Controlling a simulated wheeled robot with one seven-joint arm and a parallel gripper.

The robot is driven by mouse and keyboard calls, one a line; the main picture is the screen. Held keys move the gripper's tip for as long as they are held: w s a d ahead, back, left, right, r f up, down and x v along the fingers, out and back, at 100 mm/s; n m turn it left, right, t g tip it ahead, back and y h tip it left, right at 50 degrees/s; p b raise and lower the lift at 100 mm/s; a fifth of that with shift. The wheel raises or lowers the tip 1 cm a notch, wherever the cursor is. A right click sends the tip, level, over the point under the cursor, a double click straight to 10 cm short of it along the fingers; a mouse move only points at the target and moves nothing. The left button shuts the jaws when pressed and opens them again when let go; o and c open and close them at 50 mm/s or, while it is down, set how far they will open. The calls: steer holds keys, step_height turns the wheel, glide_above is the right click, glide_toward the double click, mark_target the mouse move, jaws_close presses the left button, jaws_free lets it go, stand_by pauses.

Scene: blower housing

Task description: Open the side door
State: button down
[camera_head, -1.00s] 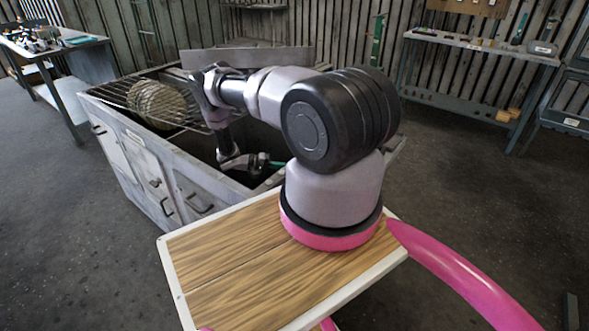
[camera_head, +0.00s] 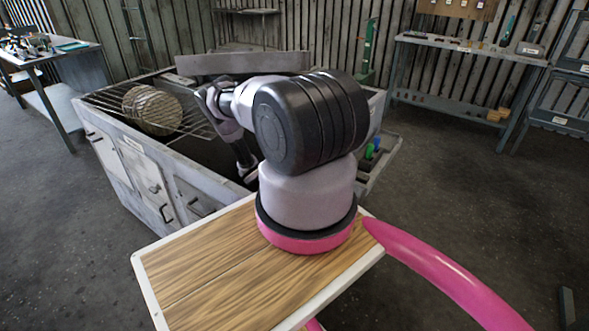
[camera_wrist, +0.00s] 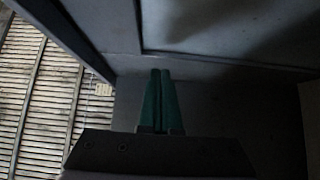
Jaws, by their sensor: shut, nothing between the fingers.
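The grey blower housing (camera_head: 116,180) stands behind my wooden deck in the head view, with an open top. Its near-left face carries several panels with dark handles, including a middle door (camera_head: 142,168) and a right panel (camera_head: 192,200); these look closed. I cannot tell which one is the side door. My arm reaches down into the open top, and my gripper is hidden there in the head view. In the wrist view my gripper (camera_wrist: 161,75) has its green fingers together and empty, facing a grey wall panel (camera_wrist: 220,35). I cannot tell whether the tips touch it.
A wire grate with a round ribbed part (camera_head: 152,110) covers the housing's left end. A tray (camera_head: 385,165) with green and blue items is on its right side. A workbench (camera_head: 75,62) is at left, a shelf table (camera_head: 470,50) at right. Floor around is open.

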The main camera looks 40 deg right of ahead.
steer(key=shift+s+d, duration=0.2)
steer(key=shift+s, duration=0.45)
steer(key=shift+s+d, duration=0.25)
steer(key=shift+s, duration=0.4)
steer(key=shift+s+d, duration=0.2)
steer(key=shift+s, duration=0.45)
